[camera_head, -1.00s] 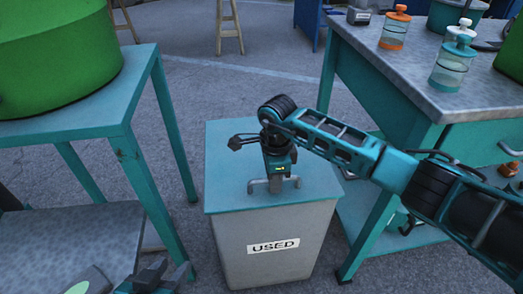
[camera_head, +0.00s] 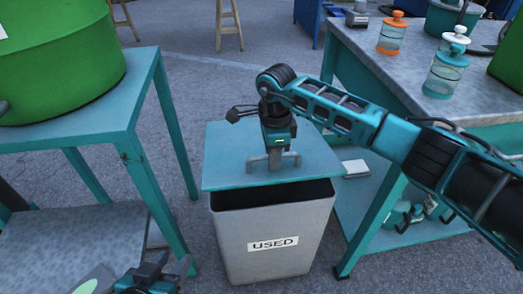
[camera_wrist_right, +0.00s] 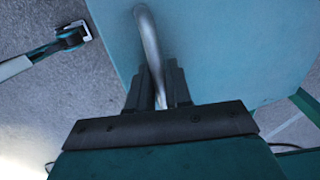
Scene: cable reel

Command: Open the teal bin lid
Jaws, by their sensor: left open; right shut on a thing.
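The grey bin (camera_head: 268,250) marked USED stands on the floor in the middle of the head view. Its teal lid (camera_head: 235,158) is raised at the front, and a dark gap shows between the lid and the rim. My right gripper (camera_head: 275,160) is shut on the lid's grey metal handle (camera_head: 290,158). In the right wrist view the handle (camera_wrist_right: 147,40) runs between the fingers of my right gripper (camera_wrist_right: 158,88), with the teal lid (camera_wrist_right: 220,40) behind. My left gripper (camera_head: 155,275) is open and empty at the bottom left, apart from the bin.
A teal table (camera_head: 135,135) with a green drum (camera_head: 60,60) stands left of the bin. A teal workbench (camera_head: 370,85) with an orange-lidded jar (camera_head: 392,35) and a teal-lidded jar (camera_head: 446,72) stands close on the right. Open floor lies behind the bin.

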